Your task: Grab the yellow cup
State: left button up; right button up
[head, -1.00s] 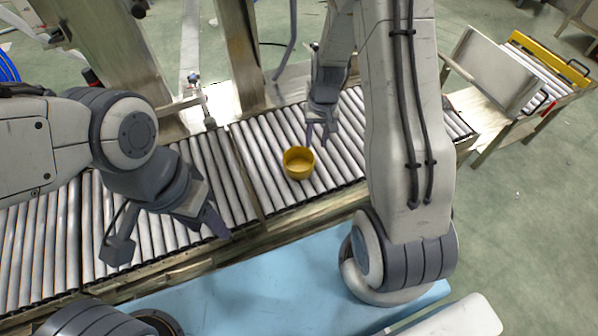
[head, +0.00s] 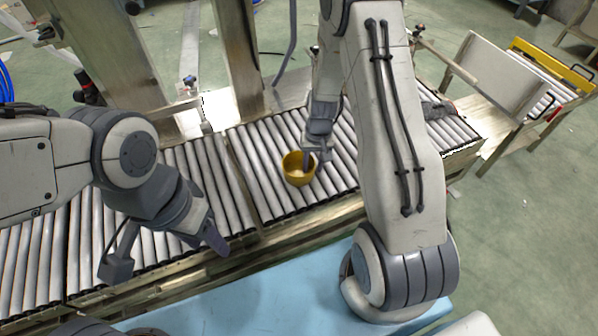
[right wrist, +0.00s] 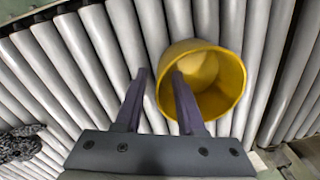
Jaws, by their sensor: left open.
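A yellow cup (head: 294,178) stands on the roller conveyor (head: 245,182). My right gripper (head: 312,162) is at the cup's far right rim. In the right wrist view the cup (right wrist: 228,75) shows its open mouth. There the right gripper's fingers (right wrist: 159,75) are apart. One finger overlaps the cup's mouth and the other is outside its left wall. I cannot tell how deep the first finger reaches. My left gripper (head: 212,238) is open and empty over the conveyor's near edge, left of the cup.
A metal rail (head: 290,214) runs along the conveyor's near side. Metal posts (head: 238,55) stand behind it. A dark crumpled thing (right wrist: 20,143) lies on the rollers. A cart with a yellow bar (head: 550,62) stands at the far right. The rollers around the cup are clear.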

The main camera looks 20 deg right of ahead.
grip_shut()
dwell(1.3)
